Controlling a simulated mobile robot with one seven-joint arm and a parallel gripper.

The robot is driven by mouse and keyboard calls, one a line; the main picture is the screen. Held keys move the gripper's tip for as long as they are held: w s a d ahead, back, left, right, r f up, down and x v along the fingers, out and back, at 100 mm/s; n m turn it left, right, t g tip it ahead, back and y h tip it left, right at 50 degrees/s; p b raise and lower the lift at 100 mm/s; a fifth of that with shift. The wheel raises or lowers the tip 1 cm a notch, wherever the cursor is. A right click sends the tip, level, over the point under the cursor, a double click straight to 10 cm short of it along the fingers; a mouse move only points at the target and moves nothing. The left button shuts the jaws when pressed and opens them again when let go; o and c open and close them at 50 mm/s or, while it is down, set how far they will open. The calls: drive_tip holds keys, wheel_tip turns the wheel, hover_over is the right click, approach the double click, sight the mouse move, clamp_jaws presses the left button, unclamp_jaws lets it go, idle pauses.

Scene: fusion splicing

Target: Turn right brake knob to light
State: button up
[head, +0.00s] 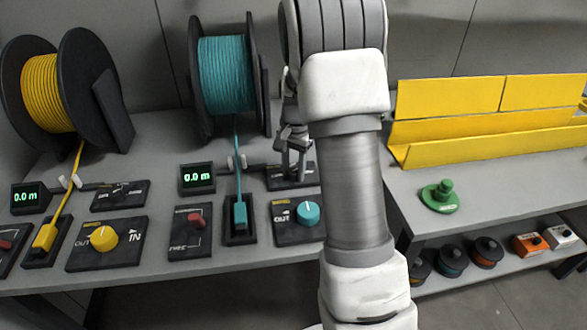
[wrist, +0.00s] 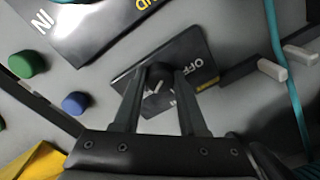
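The right brake panel (head: 310,181) is a small black plate behind the teal cable's slot, partly hidden by my gripper (head: 294,148). In the wrist view the panel (wrist: 205,88) shows the word OFF and other white markings, partly covered. Its dark knob (wrist: 158,76) sits between the two fingertips of my gripper (wrist: 160,82). The fingers are apart, one on each side of the knob. I cannot tell whether both touch it.
The teal spool (head: 225,75) stands behind, and its cable runs past a 0.0 m display (head: 198,178). A teal knob (head: 308,213) is in front of the panel. A yellow spool (head: 50,92) stands left.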

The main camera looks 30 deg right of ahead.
clamp_jaws()
drive_tip(key=shift+n, duration=0.4)
drive_tip(key=shift+r+n+p, duration=0.1)
drive_tip(key=shift+n+p, duration=0.5)
drive_tip(key=shift+n, duration=0.4)
drive_tip(key=n+p, duration=0.1)
drive_tip(key=n, duration=0.2)
drive_tip(key=shift+d+n, duration=0.1)
drive_tip(key=shift+n, duration=0.3)
drive_tip(key=n+p, duration=0.1)
drive_tip(key=n, duration=0.4)
drive_tip(key=shift+p, duration=0.3)
drive_tip(key=o, duration=0.6)
unclamp_jaws()
